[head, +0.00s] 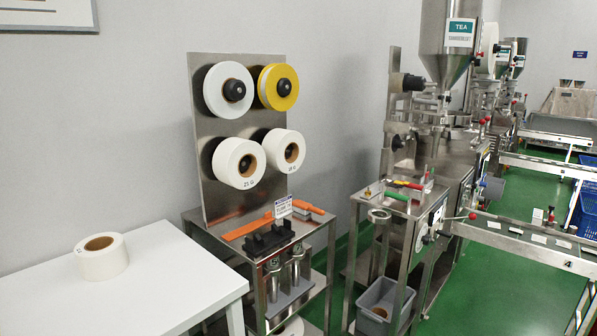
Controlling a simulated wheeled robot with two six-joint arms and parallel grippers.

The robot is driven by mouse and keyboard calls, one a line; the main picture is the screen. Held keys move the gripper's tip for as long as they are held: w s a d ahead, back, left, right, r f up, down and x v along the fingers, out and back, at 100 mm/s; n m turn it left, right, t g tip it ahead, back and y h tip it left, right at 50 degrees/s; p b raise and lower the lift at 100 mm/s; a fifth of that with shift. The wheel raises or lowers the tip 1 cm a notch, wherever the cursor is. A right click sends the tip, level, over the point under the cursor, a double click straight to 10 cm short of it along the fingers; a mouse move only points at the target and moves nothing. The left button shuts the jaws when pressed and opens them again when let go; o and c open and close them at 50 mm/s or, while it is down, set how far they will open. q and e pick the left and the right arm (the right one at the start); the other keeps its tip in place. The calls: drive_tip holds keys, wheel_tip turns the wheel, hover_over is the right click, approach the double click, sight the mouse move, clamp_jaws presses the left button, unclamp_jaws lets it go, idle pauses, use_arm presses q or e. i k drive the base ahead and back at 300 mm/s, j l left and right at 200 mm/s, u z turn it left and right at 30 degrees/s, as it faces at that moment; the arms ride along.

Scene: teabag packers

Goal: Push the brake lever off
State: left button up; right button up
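No part of either gripper shows in the head view. I cannot tell for sure which part is the brake lever. A lever with a red ball knob (472,216) sticks out from the front of the nearest packing machine (455,165), above the conveyor's start. Other red knobs (482,121) show higher up on the same machine, by the hopper (447,40). A red-handled tool (407,184) and a green-handled tool (397,196) lie on the machine's small side shelf. The lever's exact setting is too small to read.
A white table (160,275) with a paper roll (101,256) stands at the near left. A steel stand (205,160) holds several white and yellow rolls. A grey bin (382,300) sits under the side shelf. A conveyor (530,245) runs to the right. Green floor shows between stand and machine.

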sight(472, 215)
drive_tip(key=i+l, duration=0.35)
drive_tip(key=l, duration=0.15)
drive_tip(key=i+l, duration=0.4)
drive_tip(key=i+l+u, duration=0.1)
drive_tip(key=i+l, duration=0.25)
drive_tip(key=l, duration=0.2)
drive_tip(key=i+l, duration=0.35)
drive_tip(key=l, duration=0.2)
drive_tip(key=i+l, duration=0.35)
drive_tip(key=l, duration=0.15)
drive_tip(key=u, duration=0.05)
